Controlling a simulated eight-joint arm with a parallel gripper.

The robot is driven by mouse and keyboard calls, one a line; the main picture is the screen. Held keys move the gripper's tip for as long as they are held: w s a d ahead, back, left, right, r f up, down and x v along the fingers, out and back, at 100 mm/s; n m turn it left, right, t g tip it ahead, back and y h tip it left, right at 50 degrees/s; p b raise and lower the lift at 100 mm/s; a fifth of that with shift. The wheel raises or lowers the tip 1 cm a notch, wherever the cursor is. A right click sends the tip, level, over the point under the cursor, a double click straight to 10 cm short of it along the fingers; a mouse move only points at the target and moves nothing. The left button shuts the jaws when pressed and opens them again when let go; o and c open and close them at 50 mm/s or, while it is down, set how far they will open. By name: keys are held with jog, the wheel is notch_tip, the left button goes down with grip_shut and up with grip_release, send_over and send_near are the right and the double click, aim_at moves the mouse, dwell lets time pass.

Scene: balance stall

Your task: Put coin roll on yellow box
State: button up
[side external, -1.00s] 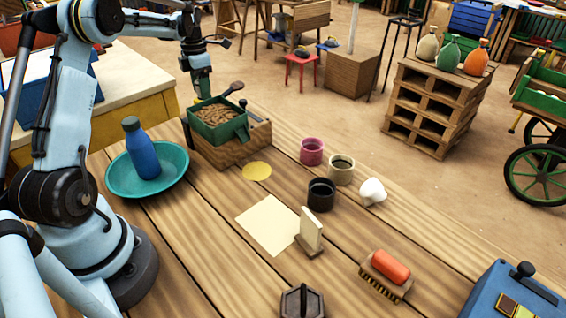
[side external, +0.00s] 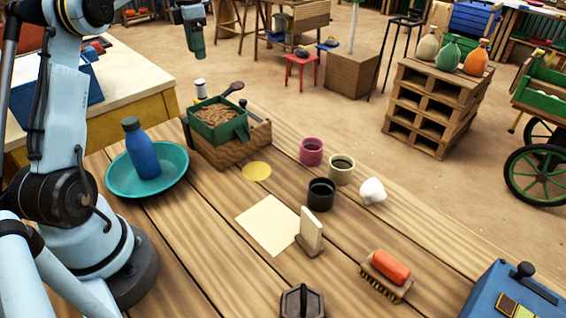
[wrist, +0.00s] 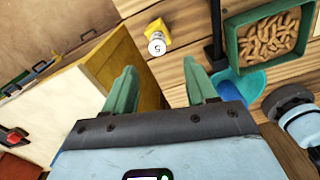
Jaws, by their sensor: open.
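The coin roll (side external: 200,88) is a small pale cylinder with a dark top. It stands upright at the far left table edge, behind the green tray. A yellow box (side external: 196,101) shows just below it, mostly hidden by the tray. In the wrist view the white coin roll (wrist: 157,45) appears on the yellow box (wrist: 157,28), which has a "5" on its label. Their exact contact is hard to make out. My gripper (side external: 195,54) is above the roll and apart from it. Its green fingers (wrist: 160,66) are spread with nothing between them.
The green tray of peanuts (side external: 220,132) sits on a wooden crate (side external: 233,154) close beside the roll. A blue bottle (side external: 141,150) stands in a teal dish (side external: 117,184). Several cups, a white card (side external: 268,224) and a brush (side external: 386,275) are farther right.

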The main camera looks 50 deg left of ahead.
jog(key=s+d+r+m+t+y, duration=0.1)
jog(key=d+r+m+t, duration=0.2)
jog(key=d+m, duration=1.3)
jog(key=s+d+f+m+t, duration=0.1)
jog(key=s+d+f+m, duration=0.2)
jog(key=d+m, duration=0.2)
jog(key=s+d+f+m+t, duration=0.1)
jog(key=s+d+f+m, duration=0.1)
jog(key=s+d+m, duration=0.2)
jog(key=s+d+f+m+t+h, duration=0.1)
jog(key=s+d+f+m+t, duration=0.1)
jog(key=d+m, duration=0.5)
jog(key=shift+s+f+m, duration=0.7)
jog(key=shift+s+f, duration=0.05)
jog(key=shift+f, duration=0.05)
